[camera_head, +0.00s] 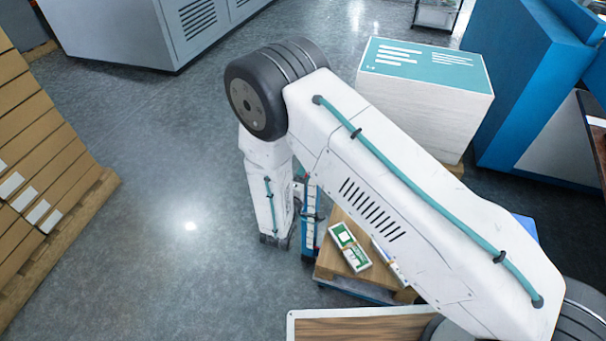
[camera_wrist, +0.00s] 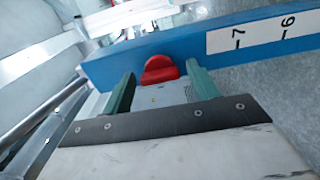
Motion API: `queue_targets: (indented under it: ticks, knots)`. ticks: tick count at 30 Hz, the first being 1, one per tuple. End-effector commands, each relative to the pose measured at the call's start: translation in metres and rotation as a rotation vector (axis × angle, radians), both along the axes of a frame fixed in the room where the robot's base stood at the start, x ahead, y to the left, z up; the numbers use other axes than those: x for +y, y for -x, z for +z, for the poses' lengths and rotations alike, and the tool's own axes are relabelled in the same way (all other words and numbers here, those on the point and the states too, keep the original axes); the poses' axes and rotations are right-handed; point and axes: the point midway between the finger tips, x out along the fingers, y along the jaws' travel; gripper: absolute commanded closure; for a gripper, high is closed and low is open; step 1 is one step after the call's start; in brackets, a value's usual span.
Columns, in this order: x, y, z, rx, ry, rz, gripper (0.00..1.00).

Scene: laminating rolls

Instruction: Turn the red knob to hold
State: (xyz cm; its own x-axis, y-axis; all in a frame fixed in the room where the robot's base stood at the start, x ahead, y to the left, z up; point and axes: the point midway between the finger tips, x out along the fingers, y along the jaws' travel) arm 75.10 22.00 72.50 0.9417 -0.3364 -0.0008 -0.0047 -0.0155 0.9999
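The red knob (camera_wrist: 160,70) shows in the wrist view, on the side of a blue beam (camera_wrist: 225,45). Its rounded top faces up in the picture. My gripper (camera_wrist: 160,74) has two teal fingers, one on each side of the knob. A gap shows between each finger and the knob, so the gripper looks open and holds nothing. I cannot tell how deep the knob sits between the fingertips. In the head view my white arm hides the knob and the fingers. The knob's markings are not readable.
A white scale strip (camera_wrist: 262,34) with numbers lies on the beam. In the head view a low wooden-topped stand (camera_head: 338,262) with small green-and-white packs is by my arm. A white paper stack (camera_head: 425,100), blue machine (camera_head: 515,85) and stacked boxes (camera_head: 45,165) surround open grey floor.

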Motion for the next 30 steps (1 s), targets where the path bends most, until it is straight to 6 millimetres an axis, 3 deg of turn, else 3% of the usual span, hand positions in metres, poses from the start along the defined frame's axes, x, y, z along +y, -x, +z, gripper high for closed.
queue_targets:
  ticks: [11, 22, 30]
  knots:
    - [0.000, 0.004, 0.000, 0.001, 0.002, -0.004, 0.35]
    - [0.020, 0.058, 0.000, 0.001, 0.002, -0.002, 0.35]
    - [0.024, 0.071, 0.000, -0.001, 0.001, -0.004, 0.35]
